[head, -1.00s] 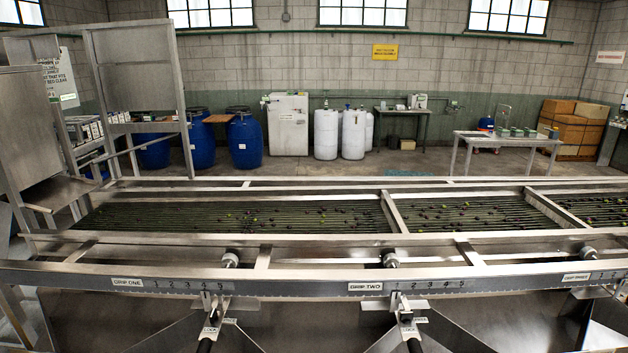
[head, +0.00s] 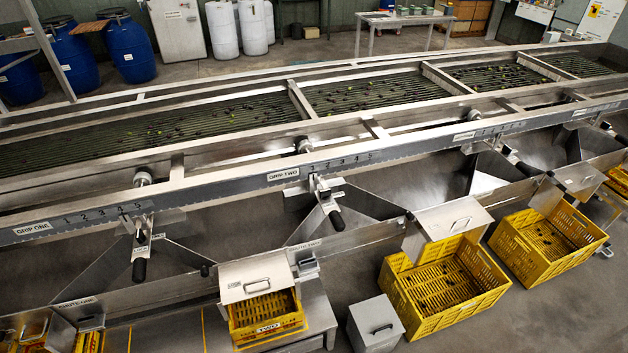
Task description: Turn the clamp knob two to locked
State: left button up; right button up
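The GRIP TWO label (head: 283,174) and its number scale are on the front rail. Below that scale, a clamp with a black-ended handle (head: 337,220) hangs down and slightly to the right. Small white tags (head: 330,190) sit beside it, too small to read now. A round metal knob (head: 303,145) sits just behind the rail above the scale. Which of these is clamp knob two, and whether it is locked, I cannot tell. A similar black handle (head: 139,268) hangs under the GRIP ONE scale. Neither gripper is in view.
Yellow crates (head: 447,280) and another yellow crate (head: 548,243) stand on the floor in front of the sizer. A lidded metal box (head: 375,325) and a chute hood (head: 255,277) are at the lower middle. The roller bed (head: 360,93) carries scattered olives.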

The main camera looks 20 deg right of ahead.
aim_at(324, 194)
jog(key=k, duration=1.3)
jog(key=z, duration=0.65)
jog(key=i, duration=1.4)
jog(key=u, duration=0.3)
